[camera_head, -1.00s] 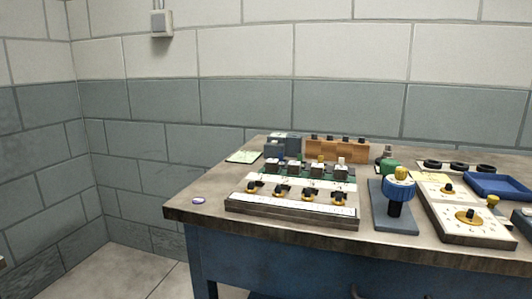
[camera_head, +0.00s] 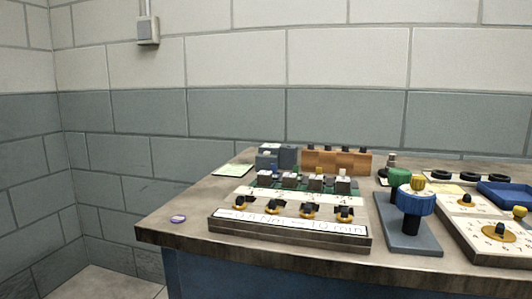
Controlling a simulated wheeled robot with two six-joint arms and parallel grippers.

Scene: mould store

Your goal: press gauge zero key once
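Neither of my grippers is in view. I cannot pick out a zero key for certain; no marking for it is legible at this distance. A blue-grey block-shaped device (camera_head: 277,155) stands at the back left of the workbench (camera_head: 190,215), partly hidden by the parts in front of it; I cannot tell whether it is the gauge. In front is a dark-framed panel (camera_head: 290,237) with a white lettered strip and several black-and-yellow knobs.
A blue handwheel (camera_head: 412,201) stands on a grey plate. To its right are a dial panel (camera_head: 490,229) and a blue tray (camera_head: 508,194). An orange-brown rack (camera_head: 337,161) is at the back. A small purple disc (camera_head: 178,219) lies near the front left edge, with bare bench around it.

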